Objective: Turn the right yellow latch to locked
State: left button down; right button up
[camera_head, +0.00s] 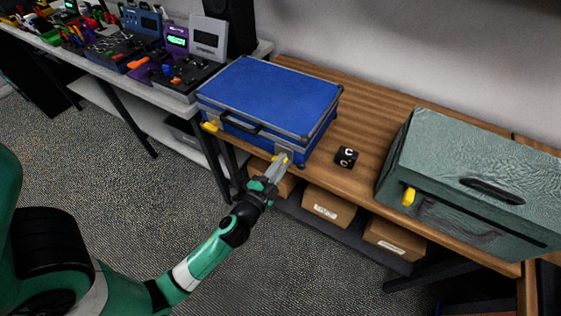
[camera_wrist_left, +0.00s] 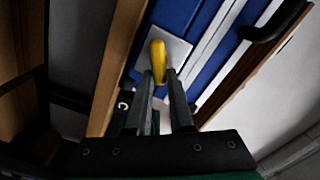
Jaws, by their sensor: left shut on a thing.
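A blue case (camera_head: 270,95) with metal edges lies closed on the wooden bench. Its right yellow latch (camera_head: 280,158) is on the front face near the right corner. It also shows in the left wrist view (camera_wrist_left: 157,58), on a pale metal plate. My left gripper (camera_head: 279,163) is at this latch, its two fingers around the yellow piece and shut on it; the wrist view shows the fingertips (camera_wrist_left: 161,78) on either side. The left yellow latch (camera_head: 211,126) sits at the case's front left. My right gripper is in neither view.
A black lettered cube (camera_head: 346,157) lies right of the blue case. A grey-green case (camera_head: 470,165) with a yellow latch (camera_head: 408,196) stands further right. Cardboard boxes (camera_head: 330,204) sit below the bench. A table with electronic devices (camera_head: 165,75) is at left.

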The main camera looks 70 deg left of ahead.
pick_arm(q)
jog(key=m, duration=0.3)
jog(key=f+m, duration=0.1)
jog(key=m, duration=0.2)
jog(key=shift+w+d, duration=0.1)
dwell(0.4)
jog(key=c, duration=0.8)
grip_release()
jog(key=b+v, duration=0.2)
jog(key=v, duration=0.9)
jog(key=shift+s+d, duration=0.2)
jog(key=shift+s, duration=0.05)
